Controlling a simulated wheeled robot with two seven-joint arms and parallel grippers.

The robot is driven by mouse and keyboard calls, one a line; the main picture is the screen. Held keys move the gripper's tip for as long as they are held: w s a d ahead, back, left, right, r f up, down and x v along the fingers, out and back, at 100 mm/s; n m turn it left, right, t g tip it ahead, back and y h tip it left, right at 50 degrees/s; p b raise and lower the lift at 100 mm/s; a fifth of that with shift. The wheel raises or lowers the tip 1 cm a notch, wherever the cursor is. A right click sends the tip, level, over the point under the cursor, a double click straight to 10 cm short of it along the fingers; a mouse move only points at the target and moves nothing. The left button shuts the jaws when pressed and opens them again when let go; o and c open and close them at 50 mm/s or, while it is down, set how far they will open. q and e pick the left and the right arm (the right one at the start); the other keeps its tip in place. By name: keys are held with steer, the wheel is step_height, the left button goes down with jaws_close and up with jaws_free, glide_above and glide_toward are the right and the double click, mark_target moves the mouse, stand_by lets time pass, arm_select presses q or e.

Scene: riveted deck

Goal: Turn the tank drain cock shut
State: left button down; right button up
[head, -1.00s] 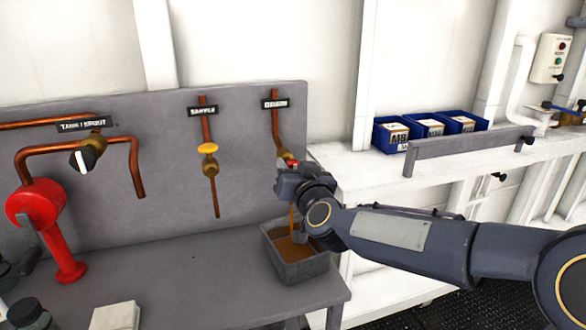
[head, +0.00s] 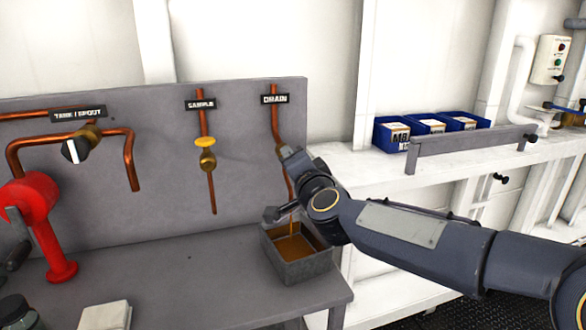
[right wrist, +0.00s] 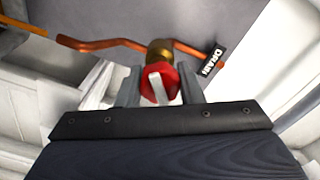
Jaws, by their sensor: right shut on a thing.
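The drain cock's red handle with a pale stripe (right wrist: 160,84) and its brass body (right wrist: 159,52) show in the right wrist view, on a copper pipe by the DRAIN label (right wrist: 213,62). My right gripper (right wrist: 160,90) is shut on the red handle, one finger on each side. In the head view my right gripper (head: 290,158) hides most of the cock below the DRAIN label (head: 275,99). A thin orange-brown stream (head: 294,224) shows above a grey tray (head: 304,272) holding brown liquid. My left gripper is not in view.
The sample cock (head: 206,143) has a yellow handle; the tank/spout cock (head: 76,149) has a black-and-white one. A red fixture (head: 40,215) stands left on the bench. Blue bins (head: 392,135) stand on the right shelf behind a grey rail (head: 470,146).

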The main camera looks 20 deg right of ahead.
steer(key=m+b, duration=0.2)
steer(key=m, duration=0.2)
steer(key=shift+f+m, duration=0.15)
steer(key=shift+m, duration=0.15)
steer(key=shift+m+b, duration=0.55)
steer(key=shift+m, duration=1.05)
steer(key=o, duration=1)
steer(key=shift+s, duration=0.1)
steer(key=s, duration=0.7)
steer(key=shift+s+d, duration=0.15)
steer(key=shift+s, duration=0.15)
